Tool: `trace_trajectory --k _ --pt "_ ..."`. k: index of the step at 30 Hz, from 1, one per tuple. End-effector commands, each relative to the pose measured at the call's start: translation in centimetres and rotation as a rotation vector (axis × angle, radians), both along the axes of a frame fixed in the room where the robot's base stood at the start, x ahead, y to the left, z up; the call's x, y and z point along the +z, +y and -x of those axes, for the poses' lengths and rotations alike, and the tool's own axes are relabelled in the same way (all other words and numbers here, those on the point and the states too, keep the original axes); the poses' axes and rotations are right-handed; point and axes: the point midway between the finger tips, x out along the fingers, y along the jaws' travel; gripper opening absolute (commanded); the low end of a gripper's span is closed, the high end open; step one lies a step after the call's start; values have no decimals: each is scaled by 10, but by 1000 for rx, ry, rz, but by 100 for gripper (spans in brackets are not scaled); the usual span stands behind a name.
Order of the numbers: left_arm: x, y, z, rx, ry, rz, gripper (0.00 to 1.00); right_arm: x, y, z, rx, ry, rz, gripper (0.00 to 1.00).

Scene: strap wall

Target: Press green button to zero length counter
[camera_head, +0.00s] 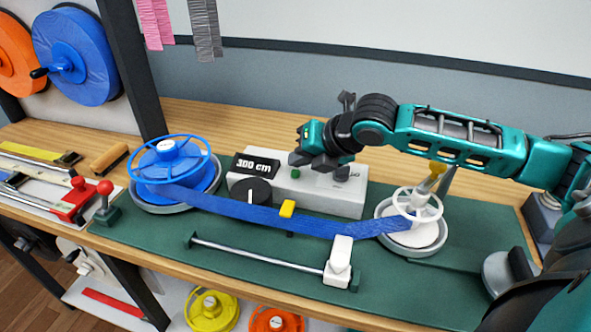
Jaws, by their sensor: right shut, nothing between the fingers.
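The length counter (335,196) is a light grey box on the green mat, with a display (256,164) that reads "300 cm" and a black knob (251,193) on its front. The green button (295,174) is small and sits on the counter's top near the display. My right gripper (306,146) is shut and empty, with its fingertips just above and behind the button in the picture. I cannot tell whether any part touches the counter. My left gripper is not in view.
A blue strap (240,212) runs from the blue reel (177,172) past the counter to the white reel (412,225). A rail with a white slider (340,260) lies in front. A red-knobbed lever (105,203) stands at left. The wooden bench behind the counter is clear.

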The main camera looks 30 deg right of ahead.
Motion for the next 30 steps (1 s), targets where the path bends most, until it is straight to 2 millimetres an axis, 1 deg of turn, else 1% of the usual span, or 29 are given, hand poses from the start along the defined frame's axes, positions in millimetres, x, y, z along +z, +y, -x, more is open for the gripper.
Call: trace_trajectory --k 3,17,30 --pt "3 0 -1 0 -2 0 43 -3 0 0 0 1 0 0" --pt "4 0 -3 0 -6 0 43 -5 0 0 0 1 0 0" --pt "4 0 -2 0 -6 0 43 -10 0 0 1 1 0 0"
